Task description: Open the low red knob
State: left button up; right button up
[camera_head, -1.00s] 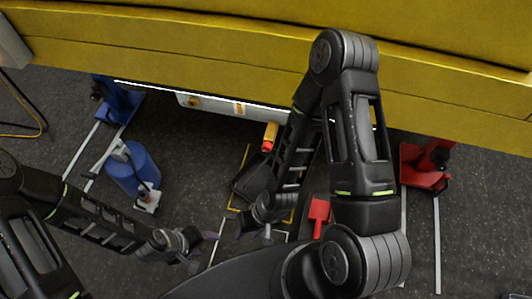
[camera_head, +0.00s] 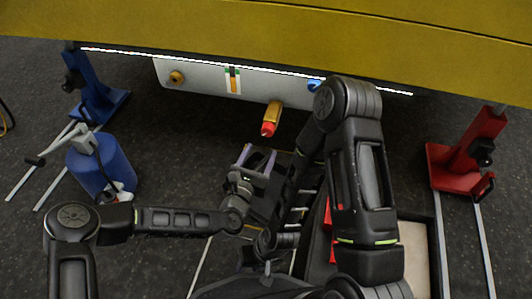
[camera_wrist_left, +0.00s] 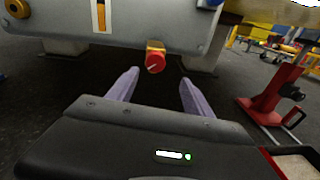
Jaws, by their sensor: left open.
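The low red knob (camera_head: 268,129) sits at the lower end of a yellow fitting (camera_head: 273,111) that hangs under a grey panel. In the left wrist view the red knob (camera_wrist_left: 155,62) shows just beyond and between the fingertips. My left gripper (camera_head: 260,154) is open and empty, pointing up at the knob from a little below it, with a gap between them. Its two pale purple fingers (camera_wrist_left: 158,84) are spread apart. My right gripper (camera_head: 266,262) is low in the middle, partly hidden among dark arm parts, and its jaws cannot be made out.
The grey panel (camera_head: 210,84) also bears an orange round knob (camera_head: 176,77) and a blue one (camera_head: 314,86). A yellow boom (camera_head: 200,30) spans overhead. A blue cylinder (camera_head: 99,170) and blue stand stand left; a red stand (camera_head: 470,150) stands right.

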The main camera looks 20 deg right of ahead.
aim_at(266, 133)
pick_arm(q)
jog(key=shift+w+d+f+n+t+b, duration=0.15)
jog(key=shift+w+n+t+b, duration=0.35)
jog(key=shift+n, duration=0.7)
pick_arm(e)
notch_tip(266, 133, down, 2)
jog(key=shift+w+f, duration=0.1)
pick_arm(q)
jog(key=shift+w+d, duration=0.1)
jog(key=shift+w, duration=0.1)
jog(key=b+x, duration=0.2)
jog(key=x, duration=0.4)
jog(key=shift+w+d+f, duration=0.1)
jog(key=shift+w+d, duration=0.05)
jog(key=shift+w+d+b, duration=0.35)
jog(key=shift+w+d, duration=0.05)
jog(key=shift+w, duration=0.1)
pick_arm(e)
jog(key=shift+w+d+f, duration=0.1)
jog(key=shift+w+f, duration=0.05)
jog(key=shift+f, duration=0.45)
jog(key=shift+w+f, duration=0.1)
jog(key=shift+f, duration=0.5)
pick_arm(q)
grip_shut()
